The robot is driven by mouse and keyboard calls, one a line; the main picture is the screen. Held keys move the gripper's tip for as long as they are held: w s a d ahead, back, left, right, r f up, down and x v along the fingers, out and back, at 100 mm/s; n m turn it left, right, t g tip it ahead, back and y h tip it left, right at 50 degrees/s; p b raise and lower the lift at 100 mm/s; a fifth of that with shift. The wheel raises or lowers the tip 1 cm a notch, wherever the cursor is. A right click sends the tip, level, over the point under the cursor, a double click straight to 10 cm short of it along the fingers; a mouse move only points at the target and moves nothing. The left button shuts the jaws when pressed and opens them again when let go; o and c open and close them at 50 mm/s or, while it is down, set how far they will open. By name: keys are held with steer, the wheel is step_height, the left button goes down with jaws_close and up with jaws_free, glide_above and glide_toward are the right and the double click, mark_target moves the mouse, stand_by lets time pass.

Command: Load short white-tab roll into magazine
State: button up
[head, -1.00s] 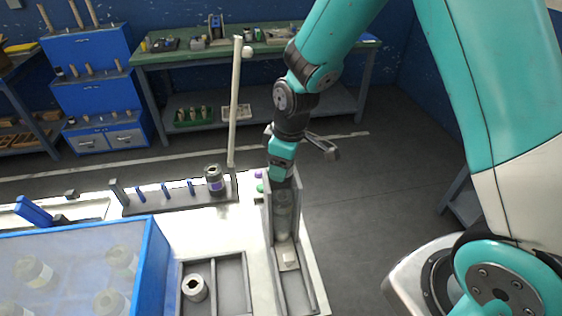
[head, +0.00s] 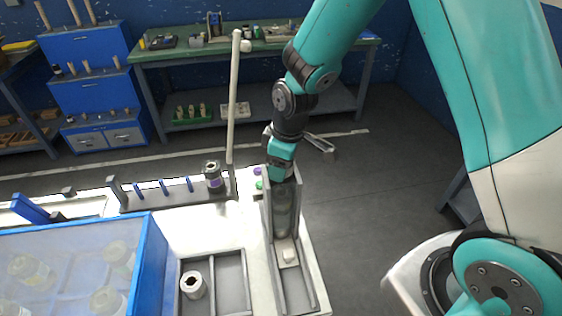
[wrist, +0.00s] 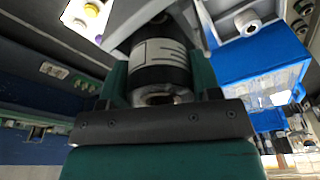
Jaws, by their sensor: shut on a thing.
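My gripper (head: 281,173) is at the top of the upright grey magazine (head: 266,216), pointing down into it. In the wrist view my gripper (wrist: 157,88) is shut on a dark roll (wrist: 160,62) with a white label, one teal finger on each side. The roll's pale core end faces the camera. Its lower part and any tab colour are hidden. In the head view the held roll cannot be told apart from the gripper and magazine walls. A greyish cylindrical shape shows dimly inside the magazine, and a pale block (head: 288,254) lies at its foot.
A two-compartment grey tray (head: 248,284) holds a short white roll (head: 193,285) left of the magazine. A blue bin (head: 152,262) with a clear cover holds several rolls.

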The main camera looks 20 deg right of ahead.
steer(key=shift+f+b, duration=0.3)
steer(key=shift+f, duration=0.2)
steer(key=o, duration=1.1)
steer(key=shift+d, duration=0.1)
steer(key=shift+w+r, duration=0.1)
steer(key=shift+d+r, duration=0.1)
steer(key=shift+r, duration=0.25)
steer(key=r, duration=0.5)
steer(key=s+d+r+b, duration=0.1)
steer(key=r, duration=0.5)
steer(key=s+r+b, duration=0.1)
steer(key=r, duration=0.4)
steer(key=shift+d+r, duration=0.15)
steer(key=shift+d, duration=0.05)
